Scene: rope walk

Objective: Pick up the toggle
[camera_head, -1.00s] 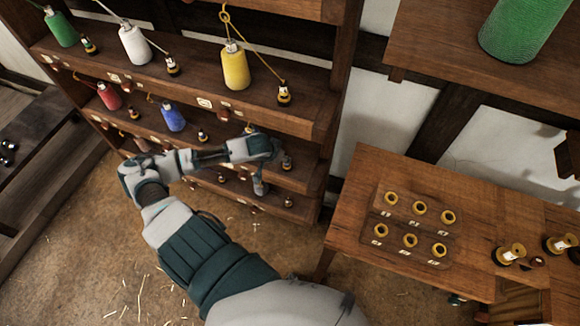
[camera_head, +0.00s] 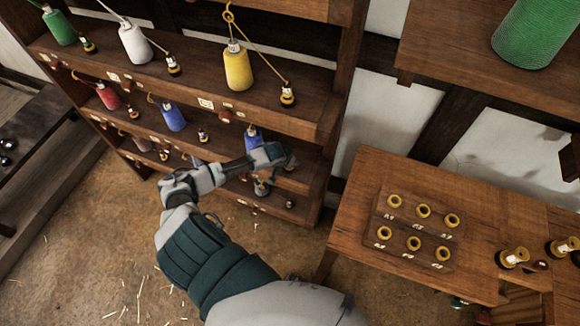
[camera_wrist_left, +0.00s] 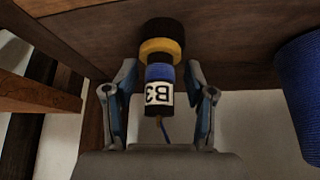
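A toggle (camera_wrist_left: 158,88) with a black end, a yellow ring, a blue band and a white label reading "B3" shows in the left wrist view. A blue cord runs from its near end. My left gripper (camera_wrist_left: 160,100) is open, with one finger on each side of the toggle and a gap visible at both sides. In the head view my left gripper (camera_head: 280,158) is at the right end of the lower shelf, beside a blue spool (camera_head: 253,138), and largely hides the toggle. My right gripper is not in view.
The wooden rack (camera_head: 318,130) holds several coloured spools, including a yellow one (camera_head: 237,68). A blue spool (camera_wrist_left: 302,90) stands close to the right of my gripper in the wrist view. A wooden table (camera_head: 350,215) at right carries a board with yellow rings (camera_head: 413,243).

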